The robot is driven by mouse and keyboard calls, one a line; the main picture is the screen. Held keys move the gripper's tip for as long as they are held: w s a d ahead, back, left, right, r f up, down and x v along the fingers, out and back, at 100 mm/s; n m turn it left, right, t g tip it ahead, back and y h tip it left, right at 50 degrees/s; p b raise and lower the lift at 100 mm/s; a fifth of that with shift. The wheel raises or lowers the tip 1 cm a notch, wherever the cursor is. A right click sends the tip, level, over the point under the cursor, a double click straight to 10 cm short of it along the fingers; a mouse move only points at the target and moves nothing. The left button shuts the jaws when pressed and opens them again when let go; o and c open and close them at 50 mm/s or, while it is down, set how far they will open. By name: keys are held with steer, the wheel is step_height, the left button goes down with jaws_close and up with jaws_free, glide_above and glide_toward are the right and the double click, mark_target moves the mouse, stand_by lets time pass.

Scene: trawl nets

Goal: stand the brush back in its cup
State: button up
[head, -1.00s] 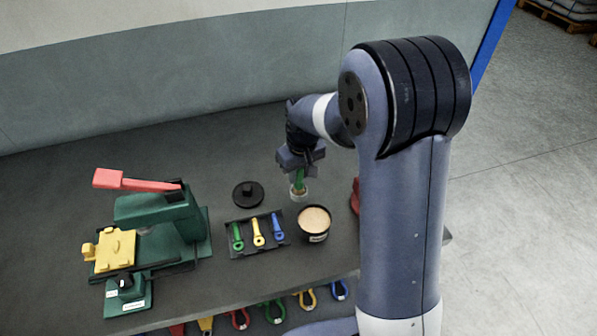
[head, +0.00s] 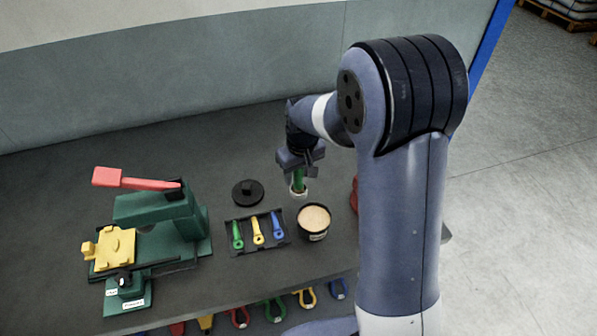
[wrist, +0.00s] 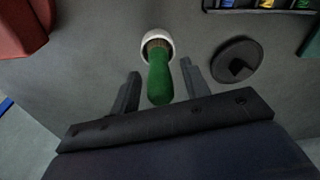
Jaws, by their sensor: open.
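The brush, with a green handle (wrist: 159,78), stands in a small white cup (wrist: 150,36). In the wrist view its bristle end is inside the cup and the handle points toward my gripper. In the head view the green handle (head: 299,178) rises from the cup (head: 299,193) and looks about upright. My gripper (wrist: 158,88) is open, with one finger on each side of the handle and a visible gap on both sides. It also shows in the head view (head: 300,167), just above the cup. The upper end of the handle is partly hidden by the gripper there.
A black round lid (head: 248,193) and a tray (head: 262,247) of green, yellow and blue tools lie to the left. A tub of pale material (head: 313,221) stands in front of the cup. A green press with a red lever (head: 122,180) stands far left. A red object (wrist: 22,26) is nearby.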

step_height(320, 180, up, 12)
steer(key=s+b, duration=0.1)
steer(key=shift+s+d, duration=0.15)
steer(key=shift+d, duration=0.2)
